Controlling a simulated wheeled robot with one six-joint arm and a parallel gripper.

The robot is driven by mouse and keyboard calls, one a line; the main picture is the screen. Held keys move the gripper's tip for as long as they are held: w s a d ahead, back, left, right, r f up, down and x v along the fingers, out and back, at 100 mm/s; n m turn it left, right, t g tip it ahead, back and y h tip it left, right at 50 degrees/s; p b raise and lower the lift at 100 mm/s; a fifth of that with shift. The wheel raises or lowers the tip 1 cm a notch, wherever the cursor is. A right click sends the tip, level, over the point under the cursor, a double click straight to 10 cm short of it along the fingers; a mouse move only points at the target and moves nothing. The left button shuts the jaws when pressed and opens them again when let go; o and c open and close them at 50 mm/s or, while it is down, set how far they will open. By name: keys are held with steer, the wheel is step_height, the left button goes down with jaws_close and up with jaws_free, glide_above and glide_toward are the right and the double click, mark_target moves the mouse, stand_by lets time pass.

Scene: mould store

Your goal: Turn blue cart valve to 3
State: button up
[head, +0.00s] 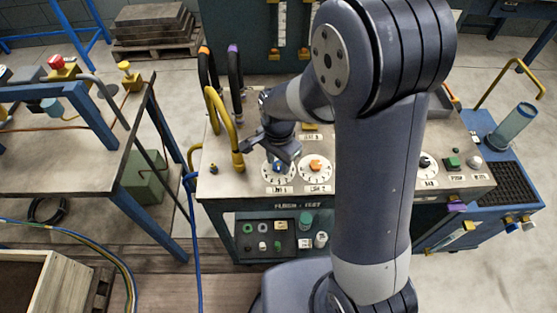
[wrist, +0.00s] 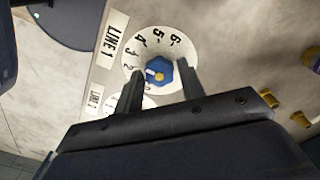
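The blue valve knob (head: 278,168) sits on a white numbered dial at the left end of the cart's top panel. In the wrist view the blue knob (wrist: 165,73) has a pale pointer mark aimed left, near the 2 side of the dial (wrist: 146,50); the exact number is hard to tell. Figures 2 to 6 show, and a "LINE 1" label (wrist: 112,38) lies beside the dial. My gripper (head: 277,157) is over the knob. In the wrist view its two fingers (wrist: 160,68) stand apart on either side of the knob, with small gaps visible. Finger depth is unclear.
An orange knob (head: 316,165) on another dial is close to the right. A yellow hose handle (head: 224,125) and black hoses (head: 236,80) rise at the left. A green button (head: 452,162) is at the right. My arm hides the panel's middle.

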mark_target(279, 165)
steer(key=shift+o, duration=1.3)
step_height(279, 165, up, 11)
steer(key=shift+f, duration=0.1)
step_height(279, 165, down, 10)
steer(key=shift+f, duration=0.5)
steer(key=shift+r, duration=0.1)
